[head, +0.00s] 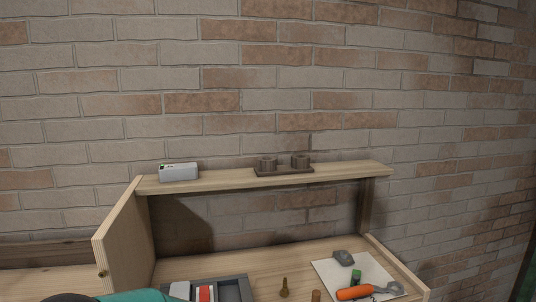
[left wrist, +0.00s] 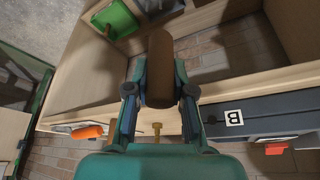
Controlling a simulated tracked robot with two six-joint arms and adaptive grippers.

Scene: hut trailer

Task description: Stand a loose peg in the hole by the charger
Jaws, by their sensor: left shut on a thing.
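My left gripper (left wrist: 160,90) is shut on a brown rounded peg (left wrist: 160,65), which stands out beyond the fingertips in the left wrist view. In the head view only a teal part of my left arm shows at the bottom edge, and the held peg is not visible. A small brass-coloured peg-like piece (head: 284,288) stands on the bench, with a brown cylinder top (head: 316,295) beside it. On the shelf sits a dark base with two round holders (head: 284,169); I cannot tell whether it is the charger. No hole can be made out clearly. My right gripper is not in view.
A wooden shelf (head: 230,182) spans the bench, with a grey-white box (head: 179,172) on it. An orange-handled screwdriver (head: 354,292), a green cylinder (head: 356,276) and a grey device (head: 343,257) lie at right. A dark tray (head: 236,288) stands in front.

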